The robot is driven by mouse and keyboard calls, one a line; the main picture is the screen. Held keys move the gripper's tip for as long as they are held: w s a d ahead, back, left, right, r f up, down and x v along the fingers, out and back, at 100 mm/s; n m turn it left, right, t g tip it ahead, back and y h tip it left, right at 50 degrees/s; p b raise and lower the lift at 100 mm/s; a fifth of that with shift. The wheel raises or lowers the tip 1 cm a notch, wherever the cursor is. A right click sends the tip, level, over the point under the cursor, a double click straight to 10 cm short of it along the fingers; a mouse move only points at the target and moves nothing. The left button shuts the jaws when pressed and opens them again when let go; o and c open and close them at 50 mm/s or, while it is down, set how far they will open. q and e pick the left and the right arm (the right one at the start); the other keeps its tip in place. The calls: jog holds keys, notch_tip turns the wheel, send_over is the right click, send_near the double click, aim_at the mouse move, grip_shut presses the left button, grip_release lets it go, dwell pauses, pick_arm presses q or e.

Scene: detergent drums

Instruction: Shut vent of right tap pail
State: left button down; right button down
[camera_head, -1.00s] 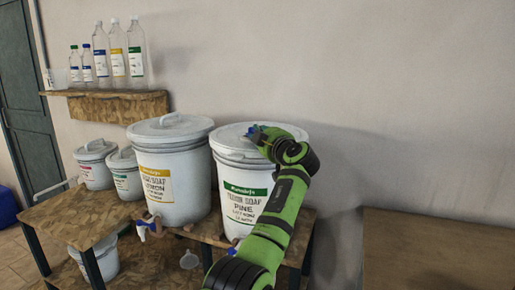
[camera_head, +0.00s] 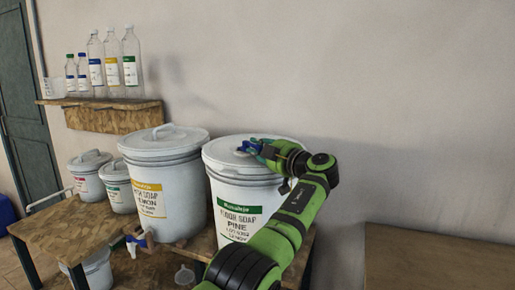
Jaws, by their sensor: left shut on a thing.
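The right tap pail (camera_head: 235,190) is white with a green-banded "Floor Soap Pine" label and a white lid. It stands at the right end of the wooden bench. My left gripper (camera_head: 246,148) is over the middle of its lid, low against the top. It is shut on the small vent there, which the fingers mostly hide; a bit of blue shows at the fingertips. I cannot tell how far the vent is turned. My green left arm covers the pail's lower right side and its tap. My right gripper is not in view.
A yellow-labelled lemon soap pail (camera_head: 165,190) with a blue-handled tap (camera_head: 138,239) stands close on the left. Two smaller pails (camera_head: 90,175) are behind it. A shelf (camera_head: 112,114) holds several bottles. A wooden surface (camera_head: 430,255) at the right is bare.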

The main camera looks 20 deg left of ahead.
pick_arm(q)
jog(key=c, duration=1.3)
grip_release()
jog(key=shift+r, duration=0.1)
jog(key=shift+a, duration=0.1)
jog(key=shift+s+d, duration=0.2)
jog(key=shift+d, duration=0.4)
jog(key=v, duration=1.1)
jog(key=shift+a, duration=0.1)
